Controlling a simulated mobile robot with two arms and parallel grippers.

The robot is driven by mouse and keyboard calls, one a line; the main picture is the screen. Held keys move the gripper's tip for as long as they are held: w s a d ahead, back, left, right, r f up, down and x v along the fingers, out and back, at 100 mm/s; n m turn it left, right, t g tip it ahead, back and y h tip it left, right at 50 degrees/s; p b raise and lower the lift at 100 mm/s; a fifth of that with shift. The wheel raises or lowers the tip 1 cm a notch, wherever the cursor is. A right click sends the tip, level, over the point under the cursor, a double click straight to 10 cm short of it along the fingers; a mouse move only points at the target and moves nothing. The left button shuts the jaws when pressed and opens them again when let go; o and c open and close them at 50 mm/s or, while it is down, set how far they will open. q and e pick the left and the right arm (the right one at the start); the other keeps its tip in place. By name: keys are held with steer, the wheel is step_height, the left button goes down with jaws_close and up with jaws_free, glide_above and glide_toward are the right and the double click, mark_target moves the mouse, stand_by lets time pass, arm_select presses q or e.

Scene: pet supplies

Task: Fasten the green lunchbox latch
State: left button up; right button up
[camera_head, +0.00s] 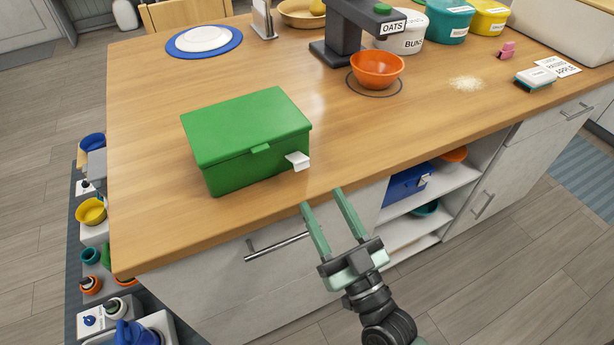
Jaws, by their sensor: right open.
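The green lunchbox (247,124) sits on the wooden counter with its lid down. A small white latch (298,161) sticks outward from its front right side, near the corner. My right gripper (323,203) is open and empty. Its two green fingers point up toward the counter's front edge, below and to the right of the latch, apart from it. My left gripper is not in view.
An orange bowl (377,69) stands under a dark dispenser (343,35) behind and right of the lunchbox. A blue mat with a white plate (204,39) lies at the back left. The counter (150,205) is bare around the lunchbox. A drawer handle (277,247) protrudes below the front edge.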

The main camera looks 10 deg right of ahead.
mark_target(303, 168)
steer(key=x, duration=0.3)
steer(key=p+x, duration=0.1)
steer(key=x, duration=0.2)
steer(key=shift+a+r, duration=0.15)
steer(key=shift+r, duration=0.15)
steer(key=shift+w+a+r, duration=0.2)
steer(key=shift+w+a, duration=0.05)
steer(key=shift+w, duration=0.3)
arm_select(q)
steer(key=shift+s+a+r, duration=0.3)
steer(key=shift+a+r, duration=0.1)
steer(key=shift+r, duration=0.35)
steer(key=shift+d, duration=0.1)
